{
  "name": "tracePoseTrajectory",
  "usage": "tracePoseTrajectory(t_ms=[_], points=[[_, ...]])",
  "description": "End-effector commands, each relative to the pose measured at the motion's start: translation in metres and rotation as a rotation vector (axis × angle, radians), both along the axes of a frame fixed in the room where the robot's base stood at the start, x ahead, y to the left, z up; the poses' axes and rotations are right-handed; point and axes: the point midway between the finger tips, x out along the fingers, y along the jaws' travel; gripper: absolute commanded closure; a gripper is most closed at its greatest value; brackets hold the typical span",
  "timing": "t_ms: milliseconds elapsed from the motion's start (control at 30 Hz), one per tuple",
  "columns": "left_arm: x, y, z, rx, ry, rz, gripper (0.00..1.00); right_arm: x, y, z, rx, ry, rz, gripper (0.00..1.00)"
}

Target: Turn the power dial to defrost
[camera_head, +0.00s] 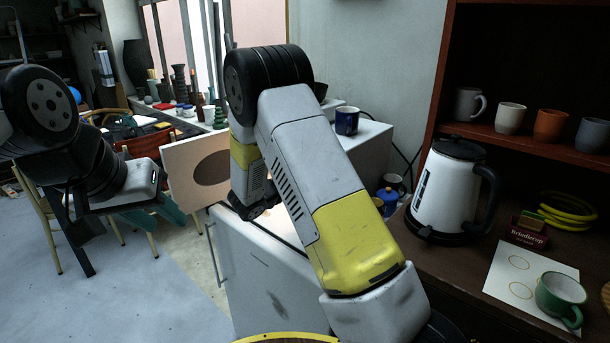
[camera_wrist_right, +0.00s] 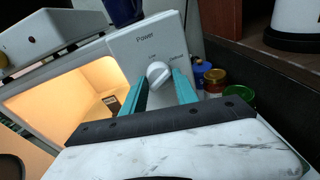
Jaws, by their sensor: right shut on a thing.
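The panel belongs to a white microwave (camera_head: 368,137) with a lit interior. Its door (camera_head: 262,285) stands open in the head view. There my right arm hides the dial and the right fingers. My left gripper (camera_head: 150,208) hangs at the left, away from the microwave, its finger gap unclear.
A dark blue mug (camera_head: 347,121) stands on the microwave. Small lidded jars (camera_head: 388,199) sit beside it. A white kettle (camera_head: 449,190) and a green cup (camera_head: 560,296) stand on the counter to the right. A cluttered worktable (camera_head: 190,125) is behind.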

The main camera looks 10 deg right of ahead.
Motion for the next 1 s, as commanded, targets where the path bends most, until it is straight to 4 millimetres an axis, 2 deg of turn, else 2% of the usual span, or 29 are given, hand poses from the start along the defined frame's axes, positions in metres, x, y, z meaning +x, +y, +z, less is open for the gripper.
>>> tracePoseTrajectory(t_ms=[567,600,700,1000], points=[[0.0000,0.0000,0.0000,0.000,0.000,0.000,0.64,0.0003,0.0007,-0.0003,-0.022,0.029,0.002,1.00],[0.0000,0.0000,0.0000,0.000,0.000,0.000,0.64,0.0003,0.0007,-0.0003,-0.022,0.029,0.002,0.63],[0.0000,0.0000,0.0000,0.000,0.000,0.000,0.64,0.0003,0.0007,-0.0003,-0.022,0.029,0.002,0.44],[0.0000,0.0000,0.0000,0.000,0.000,0.000,0.64,-0.0002,0.0010,-0.0001,-0.021,0.028,0.000,0.44]])
